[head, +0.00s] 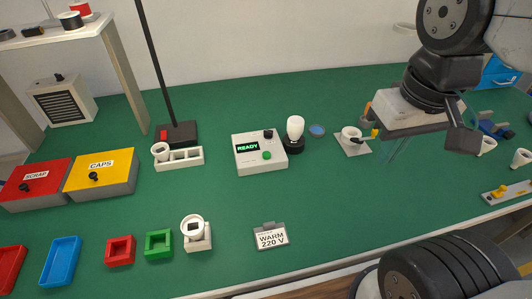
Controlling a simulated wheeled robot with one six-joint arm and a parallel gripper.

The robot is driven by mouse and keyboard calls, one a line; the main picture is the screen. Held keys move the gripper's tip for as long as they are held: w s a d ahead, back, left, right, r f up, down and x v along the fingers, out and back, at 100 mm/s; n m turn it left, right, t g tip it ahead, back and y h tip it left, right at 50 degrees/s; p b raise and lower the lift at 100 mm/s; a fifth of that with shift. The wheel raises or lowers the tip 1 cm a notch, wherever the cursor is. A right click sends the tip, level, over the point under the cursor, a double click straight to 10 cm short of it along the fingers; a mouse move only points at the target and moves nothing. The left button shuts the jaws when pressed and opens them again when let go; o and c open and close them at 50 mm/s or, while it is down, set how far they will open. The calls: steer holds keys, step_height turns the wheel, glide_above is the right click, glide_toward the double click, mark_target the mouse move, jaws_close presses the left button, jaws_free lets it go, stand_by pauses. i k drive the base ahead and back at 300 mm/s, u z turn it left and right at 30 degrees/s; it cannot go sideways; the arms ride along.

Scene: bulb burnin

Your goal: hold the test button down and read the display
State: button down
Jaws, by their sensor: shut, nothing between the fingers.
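The tester (250,163) is a pale box standing on the green bench in the middle of the head view. Its dark display (247,147) reads READY in green letters. The round green test button (267,155) is on its top face, below a black knob (268,133). A white bulb (295,127) stands upright in a black socket (293,146) at the box's right side. My gripper (396,147) is right of the tester, above the bench and clear of the button. It is shut and empty; its fingertips are hard to make out against the green.
A small holder with a white ring (351,134) stands between tester and gripper. A white rack (180,160) and dark stand base (177,134) are left. A "WARM 220 V" sign (271,237) stands in front. SCRAP (36,175) and CAPS (101,165) boxes are far left. The bench front right of the sign is bare.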

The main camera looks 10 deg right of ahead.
mark_target(266, 155)
steer(key=k, duration=1.3)
steer(key=u, duration=0.65)
steer(key=i, duration=1)
steer(key=z, duration=0.1)
